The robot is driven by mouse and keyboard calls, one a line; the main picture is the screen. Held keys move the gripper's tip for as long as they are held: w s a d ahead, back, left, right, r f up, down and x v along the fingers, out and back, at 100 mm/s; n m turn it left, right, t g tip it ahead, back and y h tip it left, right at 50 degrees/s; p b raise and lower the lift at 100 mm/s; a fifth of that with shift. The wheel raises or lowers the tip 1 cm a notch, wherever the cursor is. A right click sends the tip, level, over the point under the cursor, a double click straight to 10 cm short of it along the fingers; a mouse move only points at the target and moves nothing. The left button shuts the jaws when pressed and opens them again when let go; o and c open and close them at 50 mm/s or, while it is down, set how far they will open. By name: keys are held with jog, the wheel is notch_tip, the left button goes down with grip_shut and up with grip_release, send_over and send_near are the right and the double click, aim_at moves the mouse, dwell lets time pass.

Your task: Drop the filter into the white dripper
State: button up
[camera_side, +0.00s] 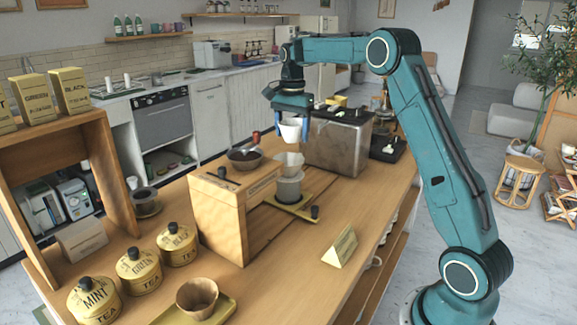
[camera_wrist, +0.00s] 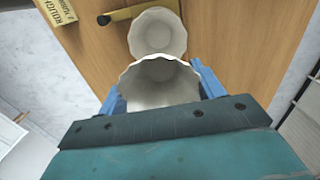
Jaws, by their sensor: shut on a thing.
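My gripper (camera_side: 293,122) is shut on a white paper filter (camera_side: 291,132), which hangs upright between the blue fingers. In the wrist view the filter (camera_wrist: 160,82) shows its wide scalloped mouth between the two fingers. A clear gap shows between the filter's bottom and the dripper's rim in the side view. In the wrist view the dripper (camera_wrist: 157,33) lies just beyond the filter, which covers its near edge.
The server stands on a small olive tray (camera_side: 306,212). A wooden box (camera_side: 220,215) with a dark bowl (camera_side: 245,158) stands to the left, and a steel machine (camera_side: 337,146) close behind on the right. A yellow sign (camera_side: 341,246) stands on the free counter in front.

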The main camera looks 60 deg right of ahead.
jog(key=shift+f, duration=0.85)
jog(key=o, duration=1)
jog(key=shift+r, duration=0.1)
notch_tip(320, 180, up, 14)
jog(key=shift+f, duration=0.2)
jog(key=shift+a+r, duration=0.1)
dwell(0.3)
